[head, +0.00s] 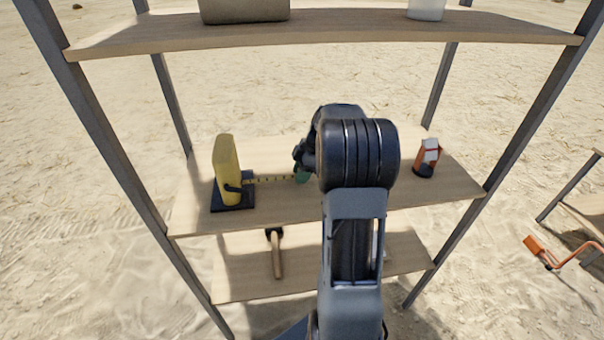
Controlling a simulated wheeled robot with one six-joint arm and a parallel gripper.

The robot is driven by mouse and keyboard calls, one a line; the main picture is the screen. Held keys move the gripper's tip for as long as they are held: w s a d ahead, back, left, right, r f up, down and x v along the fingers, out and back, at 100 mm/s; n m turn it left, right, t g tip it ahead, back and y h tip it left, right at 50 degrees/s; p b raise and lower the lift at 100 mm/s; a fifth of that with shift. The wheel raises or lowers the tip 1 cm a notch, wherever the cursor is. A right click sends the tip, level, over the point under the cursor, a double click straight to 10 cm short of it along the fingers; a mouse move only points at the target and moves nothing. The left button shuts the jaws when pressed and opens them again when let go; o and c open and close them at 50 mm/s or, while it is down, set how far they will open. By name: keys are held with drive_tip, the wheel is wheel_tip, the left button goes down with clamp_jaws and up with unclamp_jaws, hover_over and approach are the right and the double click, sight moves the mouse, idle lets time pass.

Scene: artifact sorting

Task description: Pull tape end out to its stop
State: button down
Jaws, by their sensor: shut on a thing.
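A yellow tape case (227,165) stands upright on a dark base (232,194) at the left of the middle shelf. A yellow tape with dark marks (265,180) runs out from the case to the right, roughly level. A green piece (302,176) shows at the tape's right end. My gripper (303,165) is at that end, shut on it, with the fingers mostly hidden behind my own arm. How much tape lies behind the arm cannot be seen.
The middle shelf (440,192) holds an orange and white item (428,156) at the right. A hammer (276,255) lies on the lower shelf. The upper shelf (330,30) carries a box (245,10) and a white container (426,9). Metal posts (100,150) frame the sides.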

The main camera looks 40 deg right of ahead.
drive_tip(key=shift+s+d, duration=0.1)
drive_tip(key=c, duration=1.3)
unclamp_jaws()
drive_tip(key=o, duration=0.4)
drive_tip(key=shift+s+d, duration=0.1)
drive_tip(key=shift+d, duration=0.05)
drive_tip(key=shift+c, duration=0.2)
drive_tip(key=shift+o, duration=0.7)
drive_tip(key=v, duration=1.3)
drive_tip(key=shift+r, duration=0.4)
